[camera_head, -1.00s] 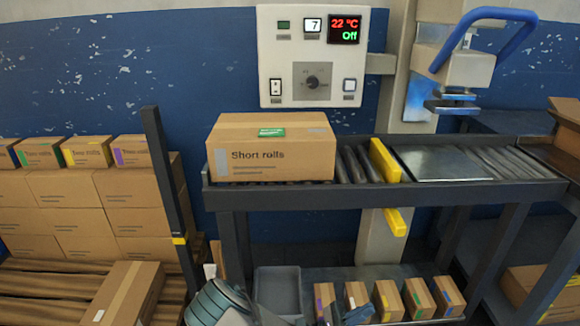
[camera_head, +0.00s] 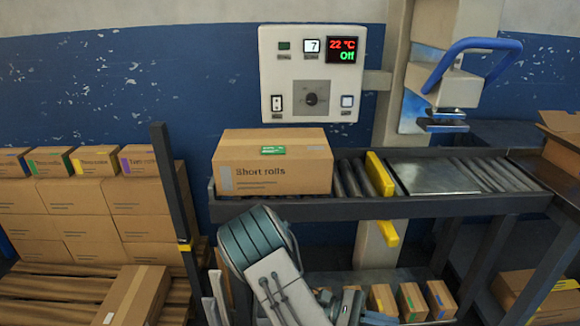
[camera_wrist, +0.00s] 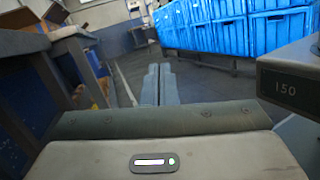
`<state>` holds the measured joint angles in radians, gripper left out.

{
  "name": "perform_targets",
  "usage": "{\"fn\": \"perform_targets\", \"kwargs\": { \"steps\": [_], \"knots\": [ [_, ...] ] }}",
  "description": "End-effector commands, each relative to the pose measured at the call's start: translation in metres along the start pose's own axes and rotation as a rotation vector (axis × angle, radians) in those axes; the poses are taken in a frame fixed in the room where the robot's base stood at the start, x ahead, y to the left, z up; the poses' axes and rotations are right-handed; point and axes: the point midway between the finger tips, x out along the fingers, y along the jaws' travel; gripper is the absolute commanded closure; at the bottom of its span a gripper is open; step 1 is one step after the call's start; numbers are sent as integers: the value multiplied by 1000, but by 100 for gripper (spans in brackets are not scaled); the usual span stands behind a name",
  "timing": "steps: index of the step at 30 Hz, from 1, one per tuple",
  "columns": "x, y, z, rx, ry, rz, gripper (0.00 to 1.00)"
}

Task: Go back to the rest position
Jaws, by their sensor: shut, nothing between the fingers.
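My gripper (camera_wrist: 158,84) shows in the wrist view with its two grey fingers side by side and touching. It is shut and empty, over open floor. In the head view my arm rises at the bottom middle, in front of the conveyor and the lower shelf. I cannot make out the fingertips there.
A "Short rolls" carton (camera_head: 272,165) sits on the roller conveyor (camera_head: 340,208), left of a yellow bar (camera_head: 379,174). A control panel (camera_head: 311,75) reads 22 °C, Off. Stacked cartons (camera_head: 80,208) stand left. Blue crates (camera_wrist: 225,25) and a dark "150" block (camera_wrist: 290,85) show in the wrist view.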

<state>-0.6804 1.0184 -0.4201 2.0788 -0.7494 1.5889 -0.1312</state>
Motion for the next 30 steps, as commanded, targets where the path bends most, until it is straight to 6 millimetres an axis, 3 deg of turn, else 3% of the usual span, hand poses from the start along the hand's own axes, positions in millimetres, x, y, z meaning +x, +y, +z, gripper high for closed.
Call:
{"fn": "perform_targets", "kwargs": {
  "steps": [1,9,20,30],
  "knots": [
    [8,0,22,9,71,-58,100],
    [28,-15,79,80,410,-322,100],
    [36,-26,169,255,833,-640,100],
    [38,-26,266,497,1201,-890,100]
  ]
}}
